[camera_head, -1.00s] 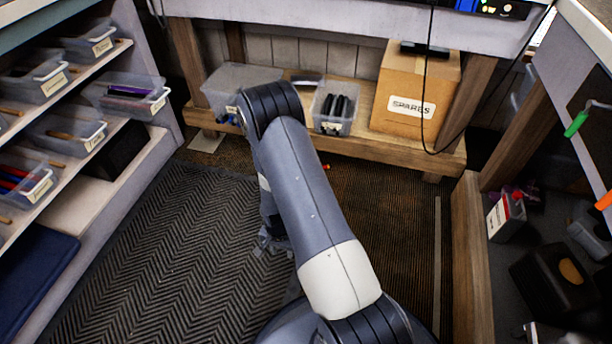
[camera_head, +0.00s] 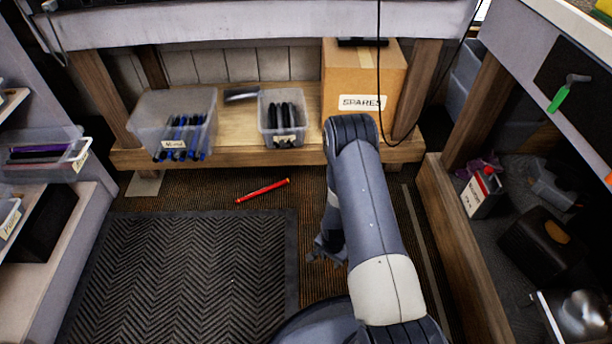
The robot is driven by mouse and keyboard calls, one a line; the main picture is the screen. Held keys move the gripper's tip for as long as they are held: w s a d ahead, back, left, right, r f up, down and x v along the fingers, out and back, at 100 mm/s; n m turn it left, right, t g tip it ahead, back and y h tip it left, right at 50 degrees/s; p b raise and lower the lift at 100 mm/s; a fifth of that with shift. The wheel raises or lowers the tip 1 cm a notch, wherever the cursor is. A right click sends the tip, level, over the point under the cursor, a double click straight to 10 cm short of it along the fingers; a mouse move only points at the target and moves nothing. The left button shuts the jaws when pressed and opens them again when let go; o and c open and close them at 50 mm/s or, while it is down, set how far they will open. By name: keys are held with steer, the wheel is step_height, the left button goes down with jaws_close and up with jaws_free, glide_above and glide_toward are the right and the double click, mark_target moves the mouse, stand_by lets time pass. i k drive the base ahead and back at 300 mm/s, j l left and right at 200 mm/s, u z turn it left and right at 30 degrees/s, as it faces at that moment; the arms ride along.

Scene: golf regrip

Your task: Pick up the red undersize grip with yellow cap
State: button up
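A red grip (camera_head: 262,191) with a small yellow end lies on the brown carpet, between the low wooden shelf and the dark mat. It lies slanted, its right end farther from me. My arm stands to the right of it. My gripper (camera_head: 328,250) hangs low beside the arm, to the right of and nearer than the grip, clearly apart from it. The arm partly covers the gripper, and its fingers are too small and dark to tell open from shut.
A bin with blue and black grips (camera_head: 160,128) and a bin with black grips (camera_head: 268,120) stand on the low shelf (camera_head: 240,158). A SPARES box (camera_head: 350,75) is right of them. A dark mat (camera_head: 180,265) covers the left floor. A wooden cabinet edge (camera_head: 455,260) bounds the right.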

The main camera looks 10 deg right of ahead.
mark_target(285, 182)
steer(key=i+j+z, duration=0.1)
steer(key=i+j, duration=0.15)
steer(key=i+j+z, duration=0.15)
steer(key=j, duration=0.2)
steer(key=i+j+z, duration=0.1)
steer(key=i+j, duration=0.15)
steer(key=i+j+z, duration=0.1)
steer(key=j, duration=0.35)
steer(key=i+j+z, duration=0.25)
steer(key=i+j, duration=0.15)
steer(key=j, duration=0.35)
steer(key=i+j+z, duration=0.15)
steer(key=j, duration=0.25)
